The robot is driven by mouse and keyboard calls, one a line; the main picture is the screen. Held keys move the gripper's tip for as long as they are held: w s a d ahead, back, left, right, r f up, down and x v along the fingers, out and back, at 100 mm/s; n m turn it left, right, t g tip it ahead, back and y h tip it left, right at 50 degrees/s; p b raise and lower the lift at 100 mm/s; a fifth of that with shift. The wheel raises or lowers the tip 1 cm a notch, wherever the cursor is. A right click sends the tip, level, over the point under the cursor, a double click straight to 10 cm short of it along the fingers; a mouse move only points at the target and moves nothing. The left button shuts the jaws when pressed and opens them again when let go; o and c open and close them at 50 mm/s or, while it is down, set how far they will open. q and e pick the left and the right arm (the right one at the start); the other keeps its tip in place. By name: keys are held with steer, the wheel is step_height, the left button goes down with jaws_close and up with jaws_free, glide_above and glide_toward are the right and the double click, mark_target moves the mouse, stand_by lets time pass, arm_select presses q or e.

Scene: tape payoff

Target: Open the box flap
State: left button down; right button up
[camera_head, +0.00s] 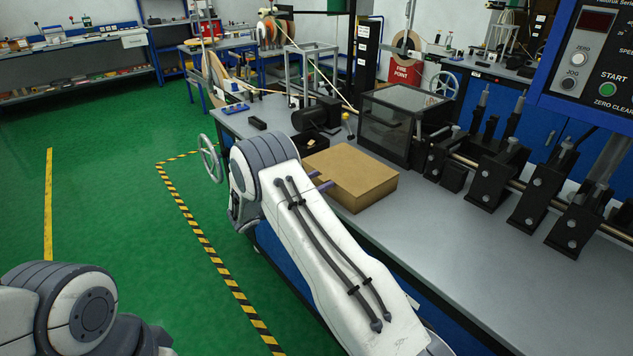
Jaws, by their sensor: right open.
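A brown cardboard box (360,172) sits on the grey workbench, and its flat top looks closed. I cannot make out a separate raised flap. My right arm reaches in from the bottom and covers the bench in front of the box's left side. My right gripper (321,181) is open, with its dark fingertips showing at the box's left edge, partly hidden by my own arm. I cannot tell whether the fingers touch the box. My left arm shows at the bottom left, over the green floor, and its gripper is out of view.
The workbench (440,230) is clear to the right of the box. A dark clear-sided enclosure (390,125) stands behind the box, with a row of black roller brackets (490,180) to the right. A blue control panel (590,65) hangs at the upper right. A handwheel (209,158) juts out left.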

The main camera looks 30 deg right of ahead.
jaws_close()
stand_by(1.3)
